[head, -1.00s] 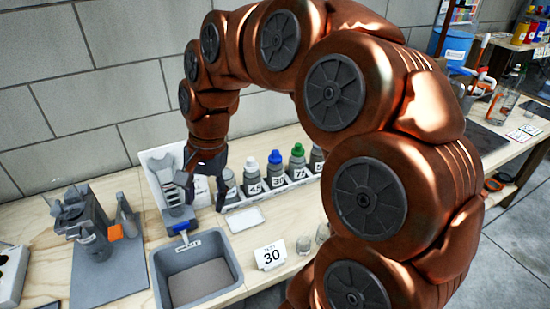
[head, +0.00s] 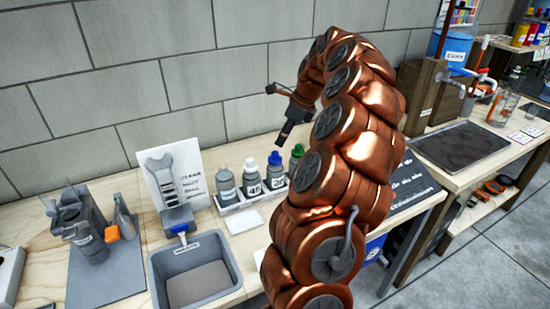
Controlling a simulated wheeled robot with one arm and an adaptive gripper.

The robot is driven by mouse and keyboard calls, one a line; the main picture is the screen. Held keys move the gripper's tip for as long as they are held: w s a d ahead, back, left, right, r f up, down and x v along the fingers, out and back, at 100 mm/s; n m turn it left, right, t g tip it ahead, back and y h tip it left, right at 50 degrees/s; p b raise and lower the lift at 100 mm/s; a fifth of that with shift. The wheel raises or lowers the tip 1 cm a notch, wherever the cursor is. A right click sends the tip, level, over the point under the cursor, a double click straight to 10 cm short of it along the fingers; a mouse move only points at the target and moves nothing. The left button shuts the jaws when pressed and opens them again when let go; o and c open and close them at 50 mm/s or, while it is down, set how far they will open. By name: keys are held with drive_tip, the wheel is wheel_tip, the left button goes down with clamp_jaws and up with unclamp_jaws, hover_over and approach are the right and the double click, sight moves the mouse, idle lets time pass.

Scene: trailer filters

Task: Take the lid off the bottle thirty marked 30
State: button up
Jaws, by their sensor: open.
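A row of small grey bottles stands upright in a rack (head: 238,208) against the back of the bench. From left they have a grey lid, a white lid, a blue lid and a green lid. The blue-lidded bottle (head: 274,177) carries a white label whose number is too small to read surely; its blue lid (head: 274,157) is on. The white-lidded bottle (head: 252,184) stands just left of it. My gripper (head: 278,113) is open and empty, raised above and behind the bottles, apart from them. My arm hides the right end of the rack.
A grey bin (head: 232,268) sits at the bench front. Left of the rack stand a sign board (head: 190,163) and a grey device on a mat (head: 110,285). A white pad (head: 244,221) lies before the rack.

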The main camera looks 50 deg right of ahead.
sight(276, 153)
drive_tip(key=shift+p+x, duration=1.15)
drive_tip(key=shift+x, duration=2.35)
drive_tip(key=shift+s+d+f, duration=0.1)
drive_tip(key=shift+s, duration=0.05)
drive_tip(key=c, duration=0.8)
drive_tip(key=shift+c, duration=0.2)
